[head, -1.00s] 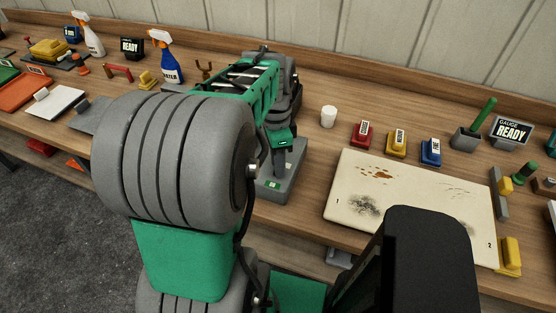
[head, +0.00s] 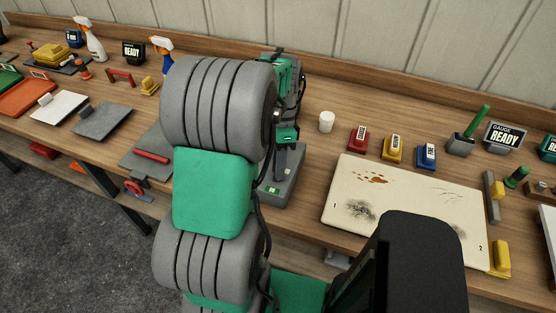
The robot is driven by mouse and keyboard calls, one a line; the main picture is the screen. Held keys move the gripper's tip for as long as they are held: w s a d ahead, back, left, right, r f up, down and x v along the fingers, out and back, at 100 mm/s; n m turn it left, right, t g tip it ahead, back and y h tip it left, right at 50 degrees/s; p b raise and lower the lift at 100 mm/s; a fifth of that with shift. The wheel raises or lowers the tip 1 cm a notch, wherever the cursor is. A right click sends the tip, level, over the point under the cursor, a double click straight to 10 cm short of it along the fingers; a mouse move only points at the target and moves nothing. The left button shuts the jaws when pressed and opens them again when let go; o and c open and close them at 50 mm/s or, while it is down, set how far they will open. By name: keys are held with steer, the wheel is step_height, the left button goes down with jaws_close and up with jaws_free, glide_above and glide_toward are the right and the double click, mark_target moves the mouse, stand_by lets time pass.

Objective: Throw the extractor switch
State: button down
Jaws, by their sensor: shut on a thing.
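The extractor switch appears to be the grey box (head: 283,187) with a small green label, near the front edge of the bench beside my arm. My gripper (head: 286,150) is partly in view directly above it, pointing down, with its green part over dark fingers. It is shut on a part of the switch, which looks like its lever. The fingers and my arm hide most of that lever, so I cannot tell its exact position.
A white cup (head: 326,122) stands right of the gripper. Red (head: 358,138), yellow (head: 393,149) and blue (head: 426,157) blocks stand behind a stained cream board (head: 410,200). A grey plate with a red bar (head: 151,157) lies left of my arm.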

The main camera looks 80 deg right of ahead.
steer(key=shift+d+f+y+p, duration=0.1)
steer(key=shift+d+y+p, duration=0.25)
steer(key=shift+y, duration=0.35)
steer(key=c, duration=1.3)
jaws_free()
steer(key=shift+a, duration=0.1)
steer(key=shift+c, duration=0.2)
steer(key=shift+f+b, duration=0.1)
steer(key=shift+b, duration=0.2)
